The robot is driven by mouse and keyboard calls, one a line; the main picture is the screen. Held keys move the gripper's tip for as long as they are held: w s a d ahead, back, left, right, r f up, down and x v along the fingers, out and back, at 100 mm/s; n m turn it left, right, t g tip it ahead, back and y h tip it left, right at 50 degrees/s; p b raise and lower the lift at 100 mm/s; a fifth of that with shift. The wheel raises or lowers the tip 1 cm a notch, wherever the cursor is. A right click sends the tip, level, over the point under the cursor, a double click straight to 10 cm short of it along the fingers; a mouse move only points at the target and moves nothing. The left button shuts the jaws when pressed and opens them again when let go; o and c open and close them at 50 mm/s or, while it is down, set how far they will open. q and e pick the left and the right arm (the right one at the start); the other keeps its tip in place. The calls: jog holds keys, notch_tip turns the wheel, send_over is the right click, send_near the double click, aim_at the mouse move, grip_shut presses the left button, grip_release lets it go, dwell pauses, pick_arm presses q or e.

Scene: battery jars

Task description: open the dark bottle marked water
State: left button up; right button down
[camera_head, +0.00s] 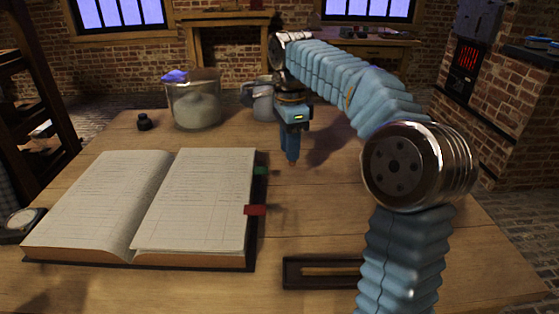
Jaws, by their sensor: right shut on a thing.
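My right gripper (291,158) points down above the middle of the table, in front of a grey vessel. Its fingers are together, with a small brownish thing (292,164) at their tips, perhaps a cork; it is too small to tell. I cannot make out a dark bottle marked water. A small dark bottle or inkwell (144,122) stands at the far left of the table, well away from the gripper; no label can be read on it. My left gripper is not in view.
A large glass jar (195,103) with pale contents and something blue on top stands at the back left. The grey vessel (263,107) is partly hidden by my right gripper. An open book (196,203) covers the left front. A dark tray (322,272) lies at the front. The table's right side looks clear.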

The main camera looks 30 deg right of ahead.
jog(key=w+f, duration=0.2)
jog(key=w+d+f, duration=0.1)
jog(key=w+f, duration=0.1)
jog(key=f, duration=0.1)
jog(key=shift+w+d+f, duration=0.2)
jog(key=shift+f, duration=0.1)
jog(key=shift+w+f, duration=0.2)
jog(key=shift+f, duration=1.55)
jog(key=shift+f, duration=0.1)
jog(key=c, duration=0.8)
grip_release()
jog(key=shift+c, duration=0.2)
notch_tip(320, 180, up, 12)
